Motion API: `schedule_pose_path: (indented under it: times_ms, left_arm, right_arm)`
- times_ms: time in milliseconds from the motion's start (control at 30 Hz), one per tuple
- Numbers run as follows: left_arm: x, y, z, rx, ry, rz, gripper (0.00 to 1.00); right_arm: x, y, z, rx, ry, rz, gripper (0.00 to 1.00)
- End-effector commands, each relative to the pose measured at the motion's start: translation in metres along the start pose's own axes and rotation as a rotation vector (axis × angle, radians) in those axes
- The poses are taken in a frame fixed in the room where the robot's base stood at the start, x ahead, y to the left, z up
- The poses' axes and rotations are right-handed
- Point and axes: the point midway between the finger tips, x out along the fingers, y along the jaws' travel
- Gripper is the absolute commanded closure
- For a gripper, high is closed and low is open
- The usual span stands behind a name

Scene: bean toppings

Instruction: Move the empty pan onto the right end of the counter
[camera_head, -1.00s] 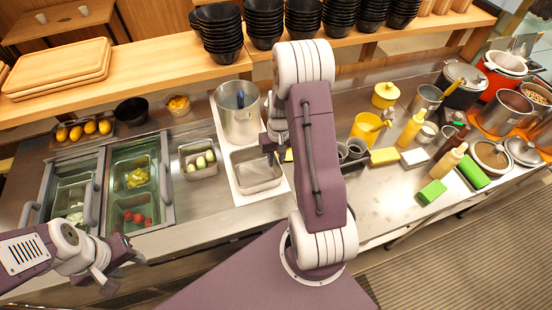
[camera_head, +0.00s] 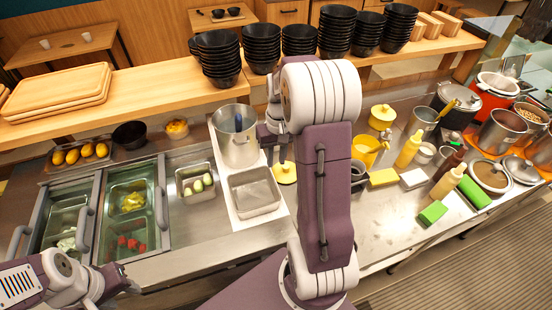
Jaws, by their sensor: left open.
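The empty pan (camera_head: 255,208) is a shallow square metal pan. It sits on a white board (camera_head: 222,165) left of my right arm, in front of a tall metal pot (camera_head: 236,148). My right gripper (camera_head: 270,146) hangs beside the pot, above and behind the pan's far right corner, apart from the pan. Its fingers are small and partly hidden by my arm, so I cannot tell whether they are open. My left gripper (camera_head: 122,287) is open and empty at the lower left, in front of the counter's sunken bins. The right end of the counter (camera_head: 400,228) is visible.
A yellow lid (camera_head: 284,173) lies right of the pan. Yellow (camera_head: 383,177) and green (camera_head: 433,212) sponges, bottles, and a sauce pot (camera_head: 490,178) crowd the right side. Bare counter shows in front of the sponges. Stacked black bowls (camera_head: 215,55) stand on the shelf behind.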

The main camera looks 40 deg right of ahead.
Motion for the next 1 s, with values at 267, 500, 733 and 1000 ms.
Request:
schedule_pose_path:
  times_ms: [267,500,733,1000]
  left_arm:
    - [0.0,0.0,0.0,0.0,0.0,0.0,0.57]
    - [0.0,0.0,0.0,0.0,0.0,0.0,0.57]
    - [0.0,0.0,0.0,0.0,0.0,0.0,0.57]
    - [0.0,0.0,0.0,0.0,0.0,0.0,0.57]
  right_arm:
    - [0.02,-0.078,0.066,-0.162,0.043,0.021,0.76]
    - [0.04,-0.113,0.134,-0.288,0.094,0.02,0.76]
    - [0.041,-0.113,0.135,-0.287,0.094,0.02,0.76]
    - [0.041,-0.113,0.135,-0.287,0.093,0.02,0.76]
